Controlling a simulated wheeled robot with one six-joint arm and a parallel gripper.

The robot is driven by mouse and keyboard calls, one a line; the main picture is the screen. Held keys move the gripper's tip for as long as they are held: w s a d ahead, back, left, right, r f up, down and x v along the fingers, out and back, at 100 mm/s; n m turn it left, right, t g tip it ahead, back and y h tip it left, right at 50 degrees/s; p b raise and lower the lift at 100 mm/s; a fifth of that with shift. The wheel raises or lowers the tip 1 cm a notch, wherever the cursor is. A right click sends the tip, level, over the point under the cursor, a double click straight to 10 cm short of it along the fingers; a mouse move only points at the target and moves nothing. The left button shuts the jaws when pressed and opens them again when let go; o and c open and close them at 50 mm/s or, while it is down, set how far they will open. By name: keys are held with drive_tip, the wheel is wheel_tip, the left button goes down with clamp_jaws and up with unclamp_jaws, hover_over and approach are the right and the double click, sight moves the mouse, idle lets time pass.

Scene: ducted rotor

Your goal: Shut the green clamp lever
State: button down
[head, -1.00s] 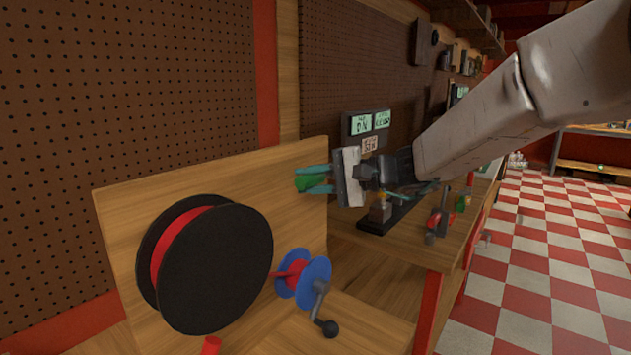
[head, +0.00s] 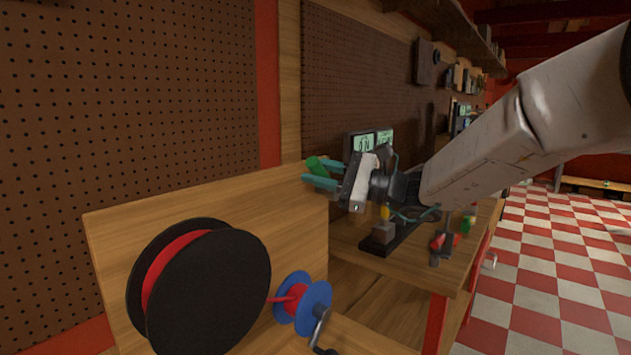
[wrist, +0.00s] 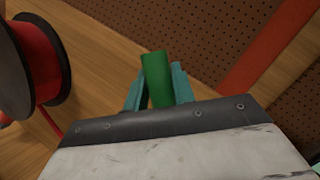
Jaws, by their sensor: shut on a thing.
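My gripper (head: 326,175), with teal fingers, is shut on a green cylindrical piece (head: 316,166) above the top edge of the upright wooden panel. This piece looks like the grip of the green clamp lever. In the wrist view the green piece (wrist: 157,80) stands out between both fingers, its far end free. Its lower end is hidden by my gripper's body, so I cannot tell what it joins to.
A big black spool with red filament (head: 208,290) stands in front of the wooden panel (head: 120,235). A small blue reel (head: 316,298) with a crank is beside it. Right of the panel, a bench holds a dark fixture (head: 383,240) and small red and green parts.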

drive_tip(key=shift+w+d+r+m+t, duration=0.2)
drive_tip(key=shift+w+m+t, duration=0.05)
drive_tip(key=shift+m, duration=0.4)
drive_tip(key=shift+w+d+r+m+t, duration=0.2)
drive_tip(key=shift+w+m+t, duration=0.05)
drive_tip(key=shift+m, duration=0.4)
drive_tip(key=c, duration=1.2)
unclamp_jaws()
drive_tip(key=shift+d, duration=0.1)
drive_tip(key=shift+o, duration=0.2)
drive_tip(key=v, duration=0.7)
drive_tip(key=shift+d+f, duration=0.25)
drive_tip(key=shift+d, duration=0.05)
drive_tip(key=shift+s, duration=0.1)
